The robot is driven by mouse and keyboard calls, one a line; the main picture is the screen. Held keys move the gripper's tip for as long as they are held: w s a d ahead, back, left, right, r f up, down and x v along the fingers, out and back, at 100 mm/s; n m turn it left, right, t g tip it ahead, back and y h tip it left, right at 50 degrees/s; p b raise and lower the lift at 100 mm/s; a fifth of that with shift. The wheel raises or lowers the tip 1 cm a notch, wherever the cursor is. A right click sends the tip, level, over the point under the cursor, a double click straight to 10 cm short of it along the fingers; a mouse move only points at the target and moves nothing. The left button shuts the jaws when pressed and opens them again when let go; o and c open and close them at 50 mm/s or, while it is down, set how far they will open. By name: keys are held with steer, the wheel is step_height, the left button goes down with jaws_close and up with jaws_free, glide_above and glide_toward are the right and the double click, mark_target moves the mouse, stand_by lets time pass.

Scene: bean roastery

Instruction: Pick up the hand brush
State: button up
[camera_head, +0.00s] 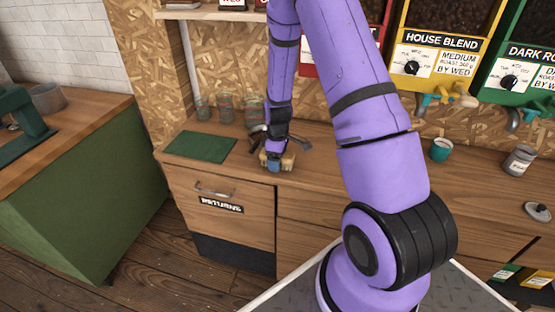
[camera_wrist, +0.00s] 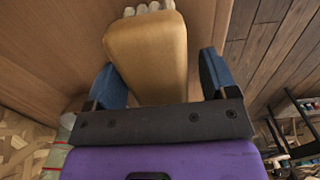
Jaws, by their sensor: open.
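The hand brush (camera_head: 288,162) lies on the wooden counter near its front edge, partly hidden by my gripper (camera_head: 273,161) in the head view. In the wrist view, the brush's tan wooden block (camera_wrist: 150,52) lies between the two blue fingers of my gripper (camera_wrist: 160,76), with pale bristle tufts at its far end. The fingers are open, one on each side of the block, with a gap showing at least on the right. Whether the left finger touches it I cannot tell.
A green mat (camera_head: 200,147) lies left of the brush, with several glass jars (camera_head: 226,107) behind. A teal cup (camera_head: 440,150), a grey labelled canister (camera_head: 519,161) and a round lid (camera_head: 538,211) stand to the right. Bean dispensers (camera_head: 428,62) hang above. A drawer front (camera_head: 220,205) is below.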

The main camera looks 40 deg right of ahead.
steer(key=shift+c, duration=0.3)
steer(key=c, duration=1.1)
steer(key=shift+o, duration=0.2)
steer(key=shift+r, duration=0.1)
